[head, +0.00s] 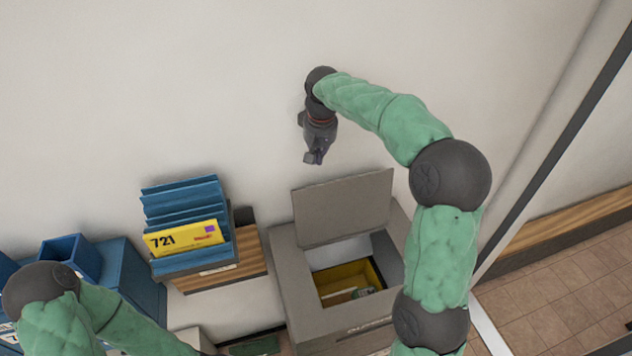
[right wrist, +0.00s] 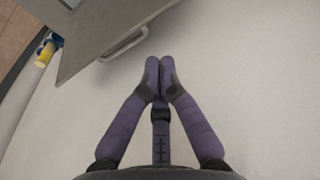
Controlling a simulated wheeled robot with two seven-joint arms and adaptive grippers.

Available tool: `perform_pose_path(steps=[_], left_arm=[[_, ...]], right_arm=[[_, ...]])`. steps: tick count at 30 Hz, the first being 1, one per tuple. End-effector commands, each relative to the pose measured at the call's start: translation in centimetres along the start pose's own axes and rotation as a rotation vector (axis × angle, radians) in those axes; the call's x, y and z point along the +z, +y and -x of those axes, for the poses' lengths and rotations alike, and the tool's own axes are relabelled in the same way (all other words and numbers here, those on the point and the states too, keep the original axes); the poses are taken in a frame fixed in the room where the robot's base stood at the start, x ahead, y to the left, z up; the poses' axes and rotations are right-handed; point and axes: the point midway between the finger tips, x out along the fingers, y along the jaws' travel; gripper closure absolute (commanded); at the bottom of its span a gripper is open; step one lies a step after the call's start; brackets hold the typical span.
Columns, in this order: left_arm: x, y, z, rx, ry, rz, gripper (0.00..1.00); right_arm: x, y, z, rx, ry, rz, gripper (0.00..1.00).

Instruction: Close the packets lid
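The packets box is a grey bin (head: 292,290) in the head view, with its flat grey lid (head: 343,207) standing raised at the back. Its opening shows a yellow inside with a few items. My right gripper (head: 314,158) is above and behind the lid, near the wall, apart from it. In the right wrist view its fingertips (right wrist: 159,62) meet and hold nothing. The lid (right wrist: 110,30) also shows there, with a light handle (right wrist: 124,44) just beyond the fingertips. My left arm comes in at the bottom left of the head view; its gripper is out of sight.
A blue file rack with a yellow folder marked 721 (head: 187,239) stands on a wooden shelf (head: 250,262) left of the bin. Blue containers (head: 70,257) are farther left. The white wall (head: 200,80) is close behind. Tiled floor (head: 560,290) lies to the right.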

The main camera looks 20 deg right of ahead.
Motion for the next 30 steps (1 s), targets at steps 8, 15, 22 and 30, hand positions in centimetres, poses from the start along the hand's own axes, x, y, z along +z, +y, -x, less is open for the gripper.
perform_pose_path(steps=[8, 15, 22, 30], left_arm=[[0.0, 0.0, 0.1, 0.0, 0.001, 0.0, 1.0], [0.0, 0.2, 0.6, 0.0, 0.001, 0.0, 1.0], [0.0, 0.3, 0.9, 0.0, 0.001, 0.0, 1.0], [0.0, 0.3, 1.0, 0.0, 0.001, 0.0, 1.0]], right_arm=[[0.1, 0.0, -2.5, 0.0, -0.004, 0.001, 1.0], [0.1, 0.0, -6.5, 0.0, -0.003, 0.0, 1.0], [0.1, 0.0, -9.3, 0.0, -0.002, 0.0, 1.0], [0.0, 0.0, -10.2, 0.0, 0.001, 0.0, 1.0]])
